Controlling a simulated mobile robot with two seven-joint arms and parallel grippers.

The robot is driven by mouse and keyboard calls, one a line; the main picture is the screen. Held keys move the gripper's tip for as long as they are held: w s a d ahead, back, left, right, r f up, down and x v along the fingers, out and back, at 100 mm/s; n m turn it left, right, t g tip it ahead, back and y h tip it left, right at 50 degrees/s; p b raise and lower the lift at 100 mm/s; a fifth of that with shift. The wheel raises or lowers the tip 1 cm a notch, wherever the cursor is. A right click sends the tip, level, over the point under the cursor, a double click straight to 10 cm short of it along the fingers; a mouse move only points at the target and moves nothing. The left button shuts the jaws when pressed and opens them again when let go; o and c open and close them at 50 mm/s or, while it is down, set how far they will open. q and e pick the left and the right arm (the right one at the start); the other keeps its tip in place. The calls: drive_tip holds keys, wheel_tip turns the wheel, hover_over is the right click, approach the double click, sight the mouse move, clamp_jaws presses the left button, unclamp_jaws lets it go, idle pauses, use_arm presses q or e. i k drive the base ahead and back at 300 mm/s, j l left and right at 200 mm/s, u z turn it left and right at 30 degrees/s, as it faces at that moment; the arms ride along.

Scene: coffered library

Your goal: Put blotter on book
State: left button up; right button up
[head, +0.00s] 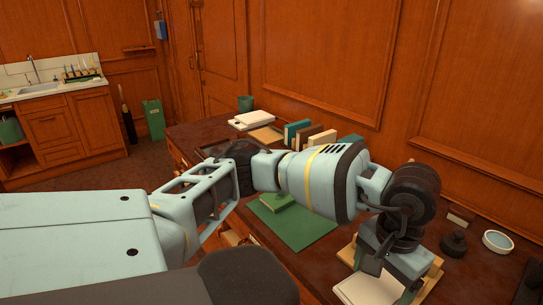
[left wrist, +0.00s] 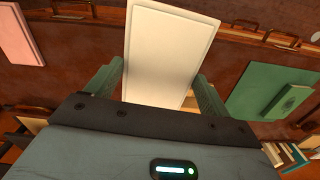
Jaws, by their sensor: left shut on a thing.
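My left gripper (head: 387,277) points down over the right part of the desk. It is shut on a white slab (head: 362,289) with a raised border, which appears to be the blotter. In the left wrist view the slab (left wrist: 170,42) sits between the two green fingers (left wrist: 157,78). A green book (head: 276,202) lies on a green mat (head: 310,232), to the left of the gripper in the head view. The book (left wrist: 291,100) has a round emblem on its cover. My arm hides part of the mat. My right gripper is not in view.
Wooden tray parts (head: 436,272) show beside the held slab. Upright books (head: 322,139) line the back. A pink item (left wrist: 18,35) lies at the left wrist view's left.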

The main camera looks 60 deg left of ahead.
sight(283, 195)
drive_tip(key=i+j+u, duration=0.1)
drive_tip(key=j, duration=0.3)
drive_tip(key=i+j+u, duration=0.15)
drive_tip(key=j, duration=0.25)
drive_tip(key=i+j+u, duration=0.1)
drive_tip(key=j, duration=0.3)
drive_tip(key=i+j+u, duration=0.1)
drive_tip(key=j, duration=0.3)
drive_tip(key=i, duration=0.1)
